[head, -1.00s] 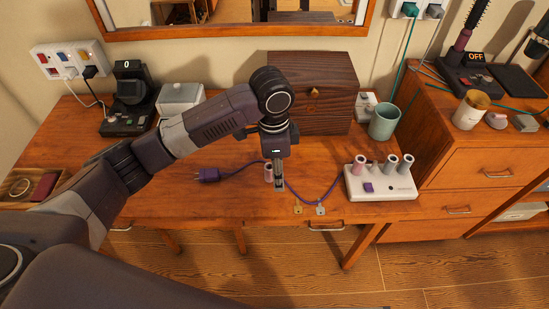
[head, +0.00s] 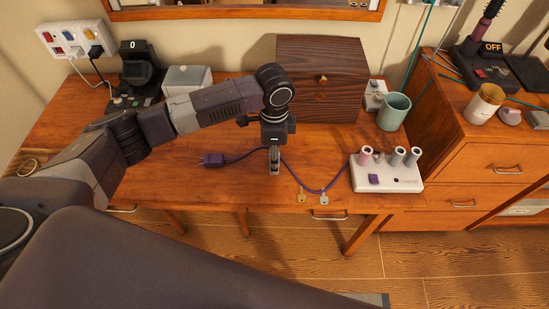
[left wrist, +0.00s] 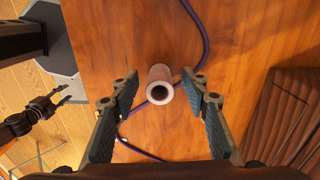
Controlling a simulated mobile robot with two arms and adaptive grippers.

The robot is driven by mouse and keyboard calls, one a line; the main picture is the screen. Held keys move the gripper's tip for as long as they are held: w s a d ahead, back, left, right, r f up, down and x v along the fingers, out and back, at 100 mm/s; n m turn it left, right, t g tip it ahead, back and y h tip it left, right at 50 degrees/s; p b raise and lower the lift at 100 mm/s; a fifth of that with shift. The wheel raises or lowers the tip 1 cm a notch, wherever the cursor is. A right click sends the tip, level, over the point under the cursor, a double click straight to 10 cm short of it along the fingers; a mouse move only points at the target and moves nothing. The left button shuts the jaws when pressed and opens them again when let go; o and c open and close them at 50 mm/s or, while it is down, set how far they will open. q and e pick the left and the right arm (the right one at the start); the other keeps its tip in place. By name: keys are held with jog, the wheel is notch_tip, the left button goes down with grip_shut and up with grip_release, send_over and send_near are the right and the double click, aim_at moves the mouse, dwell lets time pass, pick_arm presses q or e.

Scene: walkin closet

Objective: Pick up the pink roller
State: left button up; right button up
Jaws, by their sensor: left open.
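In the left wrist view, a pink roller (left wrist: 160,86) stands upright on the wooden desk, its pale ring-shaped top facing the camera. My left gripper (left wrist: 160,92) is open, with one finger on each side of the roller and a gap on both sides. In the head view my left gripper (head: 274,168) points down over the desk and hides this roller. Another pinkish roller (head: 365,156) stands on the white roller base (head: 388,180), beside grey ones. A dark gripper-like part, probably my right gripper (left wrist: 58,97), shows at the left of the wrist view; its jaw state is unclear.
A purple cord (head: 240,157) lies on the desk beside the roller and runs to the base. Two small keys (head: 312,198) lie at the front edge. A dark wooden box (head: 320,85) stands behind the gripper, with a green cup (head: 394,112) to its right.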

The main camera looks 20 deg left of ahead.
pick_arm(q)
grip_shut()
jog(key=shift+r, duration=0.1)
dwell(0.3)
